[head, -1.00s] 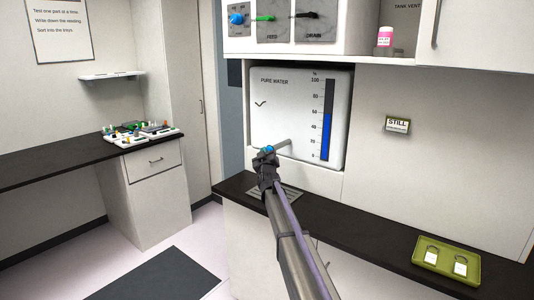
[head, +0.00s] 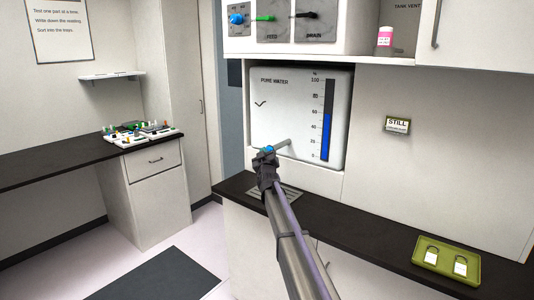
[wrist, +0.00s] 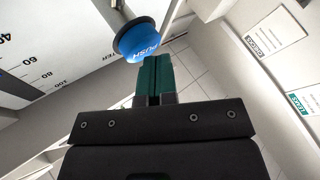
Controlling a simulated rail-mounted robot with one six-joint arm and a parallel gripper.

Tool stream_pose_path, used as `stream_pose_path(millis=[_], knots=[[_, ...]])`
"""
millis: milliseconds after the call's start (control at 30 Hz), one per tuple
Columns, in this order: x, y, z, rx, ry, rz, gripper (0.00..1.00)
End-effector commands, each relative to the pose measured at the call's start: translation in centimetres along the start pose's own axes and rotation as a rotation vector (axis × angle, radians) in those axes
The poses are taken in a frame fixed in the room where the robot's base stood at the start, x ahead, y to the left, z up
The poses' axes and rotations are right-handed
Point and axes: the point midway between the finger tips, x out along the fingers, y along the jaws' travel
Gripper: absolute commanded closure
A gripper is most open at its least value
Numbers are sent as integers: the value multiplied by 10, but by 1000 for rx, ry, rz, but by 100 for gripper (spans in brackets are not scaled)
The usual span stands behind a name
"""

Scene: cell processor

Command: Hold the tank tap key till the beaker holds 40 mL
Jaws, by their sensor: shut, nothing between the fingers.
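The pure water tank (head: 265,120) is a white panel with a blue level gauge (head: 327,135), its level near 60 %. A grey tap (head: 283,145) sticks out below it with a blue key (head: 267,149), which is marked PUSH in the wrist view (wrist: 141,42). My gripper (head: 266,154) is at the key; its green-tipped fingers (wrist: 154,62) are shut and empty, tips right at the key's edge. I cannot tell whether they press it. I cannot see the beaker in either view; my arm covers part of the area under the tap.
A drip grate (head: 288,192) is set in the dark counter (head: 355,212) under the tap. A green tray (head: 447,257) with two tags lies at the right. Feed and drain valves (head: 287,17) are above. A side bench (head: 60,160) stands at the left.

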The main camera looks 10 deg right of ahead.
Motion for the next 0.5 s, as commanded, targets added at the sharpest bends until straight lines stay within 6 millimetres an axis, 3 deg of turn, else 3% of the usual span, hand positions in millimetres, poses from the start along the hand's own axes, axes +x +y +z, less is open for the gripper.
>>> stream_pose_path(millis=[500], knots=[[-12,-9,-9,0,0,0,100]])
